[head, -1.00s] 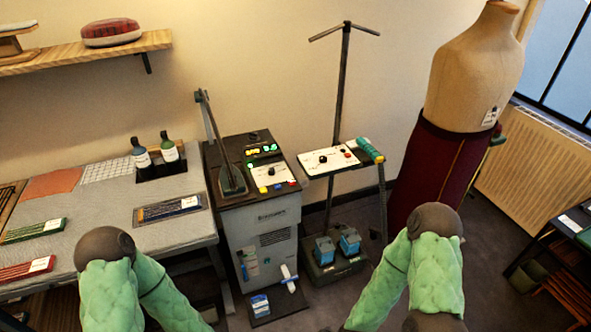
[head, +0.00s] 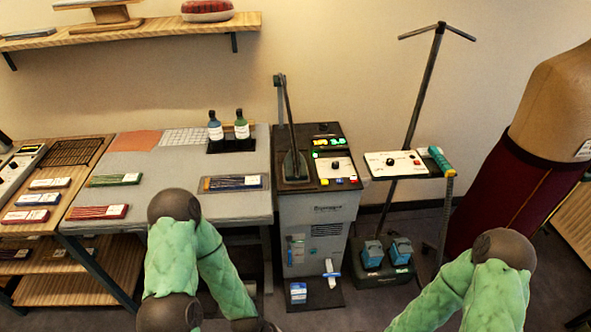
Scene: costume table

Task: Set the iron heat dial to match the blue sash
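The ironing unit (head: 318,208) is a grey cabinet with an upright iron (head: 295,166) on its left top. Its white control panel (head: 335,168) carries a dark dial, coloured buttons and lit green and yellow indicators; the dial's setting is too small to read. A dark blue folded cloth with a white label, seemingly the blue sash (head: 226,184), lies in a dark tray on the grey worktable. Another blue labelled bundle (head: 40,198) lies on the wooden table at left. Both my forearms run down out of the bottom of the picture, so neither gripper shows.
A second white panel with a black knob (head: 391,161) is on the steamer stand right of the unit. Green (head: 110,180) and red (head: 92,212) bundles lie on the worktable. Two bottles stand behind. A dress form (head: 545,140) stands at right.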

